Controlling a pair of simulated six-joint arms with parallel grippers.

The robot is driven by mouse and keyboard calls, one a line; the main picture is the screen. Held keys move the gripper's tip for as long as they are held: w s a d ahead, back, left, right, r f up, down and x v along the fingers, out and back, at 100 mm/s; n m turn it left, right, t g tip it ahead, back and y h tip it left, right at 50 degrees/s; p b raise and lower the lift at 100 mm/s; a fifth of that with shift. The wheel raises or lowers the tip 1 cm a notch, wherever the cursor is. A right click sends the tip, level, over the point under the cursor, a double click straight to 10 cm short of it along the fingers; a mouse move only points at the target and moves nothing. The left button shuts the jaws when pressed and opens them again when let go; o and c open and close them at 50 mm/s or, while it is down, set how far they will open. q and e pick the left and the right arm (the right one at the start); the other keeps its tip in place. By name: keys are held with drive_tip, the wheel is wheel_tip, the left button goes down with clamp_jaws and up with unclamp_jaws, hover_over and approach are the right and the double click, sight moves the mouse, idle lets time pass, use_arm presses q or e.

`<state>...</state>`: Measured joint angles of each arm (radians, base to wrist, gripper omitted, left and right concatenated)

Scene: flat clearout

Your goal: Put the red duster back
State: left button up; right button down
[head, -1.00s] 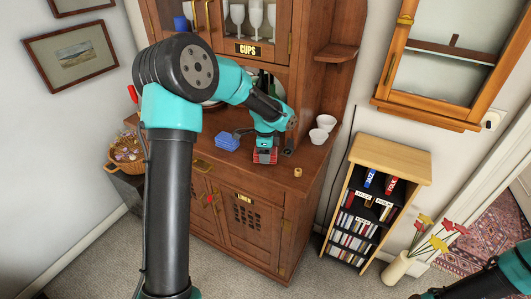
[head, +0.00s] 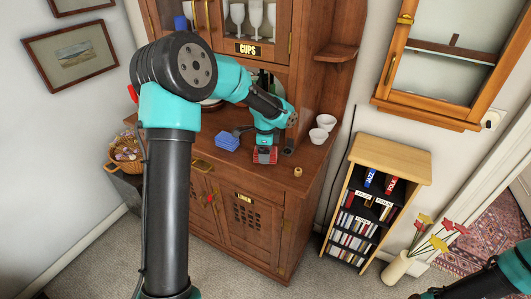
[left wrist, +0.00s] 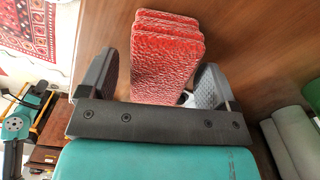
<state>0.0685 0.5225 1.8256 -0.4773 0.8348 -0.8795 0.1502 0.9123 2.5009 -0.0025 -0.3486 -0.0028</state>
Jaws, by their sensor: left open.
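The red duster (head: 265,156) lies folded in layers on the wooden top of the dresser (head: 302,182), near its front edge. In the left wrist view the duster (left wrist: 165,55) shows as a rough-textured red stack just beyond and between my fingers. My left gripper (head: 266,144) is right at the duster, with its jaws (left wrist: 163,85) open on either side of it. I cannot tell whether the fingers touch it. My right arm shows only in the bottom right corner of the head view, and its jaws are not clear.
A stack of blue cloths (head: 227,142) lies just left of the duster. White bowls (head: 321,130) and a small brass-coloured piece (head: 298,172) are to the right. A wicker basket (head: 124,153) stands at the left end. A bookcase (head: 378,200) stands to the right of the dresser.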

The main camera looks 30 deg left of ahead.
use_arm(q)
wheel_tip(320, 180, up, 11)
idle(0.4)
drive_tip(key=shift+r, duration=0.1)
idle(0.4)
